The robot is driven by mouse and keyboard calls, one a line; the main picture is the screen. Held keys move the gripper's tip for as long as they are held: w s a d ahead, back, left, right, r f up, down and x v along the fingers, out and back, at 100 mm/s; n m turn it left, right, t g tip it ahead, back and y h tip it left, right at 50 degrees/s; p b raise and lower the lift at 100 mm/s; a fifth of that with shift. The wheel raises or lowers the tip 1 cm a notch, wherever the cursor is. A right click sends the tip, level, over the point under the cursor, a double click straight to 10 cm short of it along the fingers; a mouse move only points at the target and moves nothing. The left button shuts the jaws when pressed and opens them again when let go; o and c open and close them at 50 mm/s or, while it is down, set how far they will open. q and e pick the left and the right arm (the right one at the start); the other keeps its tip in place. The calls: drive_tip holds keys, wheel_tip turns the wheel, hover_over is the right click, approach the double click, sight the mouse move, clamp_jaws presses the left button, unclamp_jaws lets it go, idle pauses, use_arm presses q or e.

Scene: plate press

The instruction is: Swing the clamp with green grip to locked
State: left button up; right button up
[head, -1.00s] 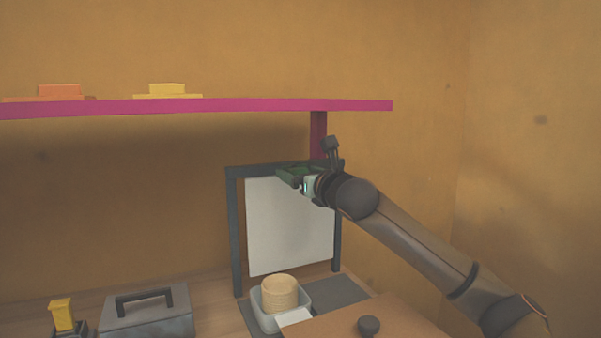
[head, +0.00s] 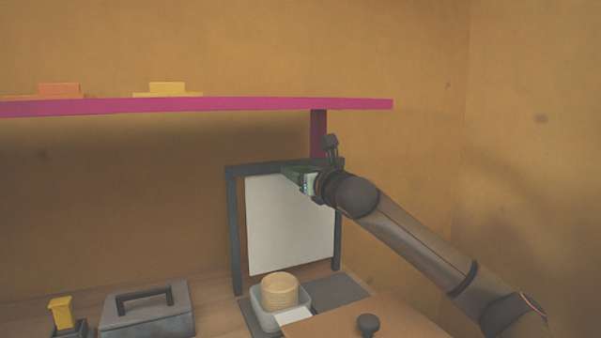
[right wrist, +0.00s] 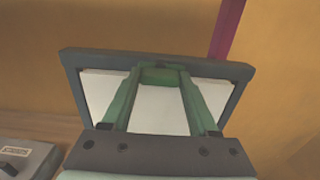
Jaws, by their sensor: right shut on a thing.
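A dark upright frame (head: 235,230) holds a white plate (head: 290,230) and stands on the table. My right gripper (head: 289,172) is at the frame's top bar, towards its right side, with the arm coming in from the right. In the right wrist view, my right gripper's two green fingers (right wrist: 160,74) close in on a small green piece, which looks like the clamp's green grip (right wrist: 160,70), at the top bar. The rest of the clamp is hidden or too small to make out. My left gripper is not in view.
A magenta shelf (head: 220,105) with its post (head: 318,135) is close above and behind my right gripper. A bin (head: 268,318) with round tan pieces (head: 279,291), a grey box with a handle (head: 148,318) and a yellow-topped item (head: 62,312) stand below.

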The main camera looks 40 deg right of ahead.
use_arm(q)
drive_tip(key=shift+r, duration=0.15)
use_arm(e)
drive_tip(key=shift+c, duration=0.3)
drive_tip(key=shift+r+m+p, duration=0.1)
drive_tip(key=shift+m+p, duration=0.6)
drive_tip(key=shift+p, duration=0.05)
drive_tip(key=shift+m+p, duration=0.65)
drive_tip(key=shift+m, duration=0.05)
drive_tip(key=m+p, duration=0.1)
drive_tip(key=m, duration=0.1)
drive_tip(key=shift+m+p, duration=0.3)
drive_tip(key=shift+p, duration=0.05)
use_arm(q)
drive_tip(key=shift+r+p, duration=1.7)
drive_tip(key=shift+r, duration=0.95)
use_arm(e)
drive_tip(key=shift+m, duration=6.1)
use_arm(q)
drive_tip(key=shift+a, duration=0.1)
use_arm(e)
drive_tip(key=shift+m, duration=0.3)
